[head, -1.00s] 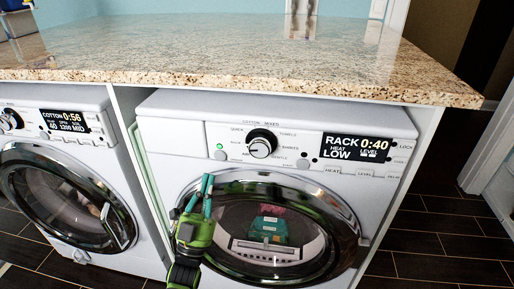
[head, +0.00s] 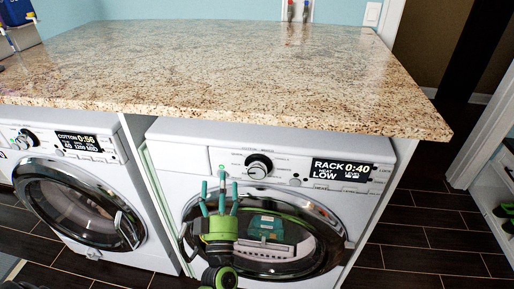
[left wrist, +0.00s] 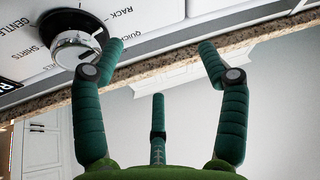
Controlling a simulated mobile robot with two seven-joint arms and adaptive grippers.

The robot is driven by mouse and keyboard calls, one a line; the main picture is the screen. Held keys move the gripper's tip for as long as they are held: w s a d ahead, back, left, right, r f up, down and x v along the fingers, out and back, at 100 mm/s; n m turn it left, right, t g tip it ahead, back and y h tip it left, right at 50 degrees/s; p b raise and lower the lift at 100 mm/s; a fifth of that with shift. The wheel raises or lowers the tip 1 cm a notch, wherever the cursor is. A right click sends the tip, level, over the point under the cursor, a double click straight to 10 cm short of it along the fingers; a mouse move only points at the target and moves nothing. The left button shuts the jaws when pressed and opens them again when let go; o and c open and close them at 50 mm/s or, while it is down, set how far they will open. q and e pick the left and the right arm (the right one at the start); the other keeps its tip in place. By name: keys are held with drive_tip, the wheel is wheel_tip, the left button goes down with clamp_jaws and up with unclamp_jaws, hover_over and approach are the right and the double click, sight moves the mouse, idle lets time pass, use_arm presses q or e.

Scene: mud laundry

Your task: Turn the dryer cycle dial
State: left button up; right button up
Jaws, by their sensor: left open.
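The dryer (head: 180,140) is the white machine on the right in the head view, its display reading RACK 0:40. Its cycle dial (head: 258,167) is a silver knob on a black ring, left of the display. My left gripper (head: 220,187) is open and empty, its green fingers pointing up, in front of the machine and just left of and below the dial. In the left wrist view the dial (left wrist: 76,45) is at upper left, beside the left fingertip and outside the gap between fingers; whether they touch is unclear. My right gripper is not in view.
A granite countertop (head: 220,75) overhangs both machines, its front edge close above the dial. The dryer's round door (head: 315,215) is shut, with items behind the glass. A second machine (head: 75,200) stands at left. Dark tiled floor (head: 420,230) is open at right.

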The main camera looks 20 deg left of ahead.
sight(257, 174)
use_arm(q)
drive_tip(key=w+d+n+g+h+p, duration=0.1)
drive_tip(key=d+n+g+h+p, duration=0.2)
drive_tip(key=d+h+p, duration=0.35)
drive_tip(key=shift+y, duration=0.95)
drive_tip(key=w, duration=0.6)
drive_tip(key=shift+w+d+r, duration=0.1)
drive_tip(key=shift+d+r, duration=0.05)
drive_tip(key=shift+r, duration=0.05)
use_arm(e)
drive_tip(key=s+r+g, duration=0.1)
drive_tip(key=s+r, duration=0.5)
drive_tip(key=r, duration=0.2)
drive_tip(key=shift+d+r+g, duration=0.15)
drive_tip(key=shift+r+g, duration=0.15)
use_arm(q)
drive_tip(key=c, duration=1.2)
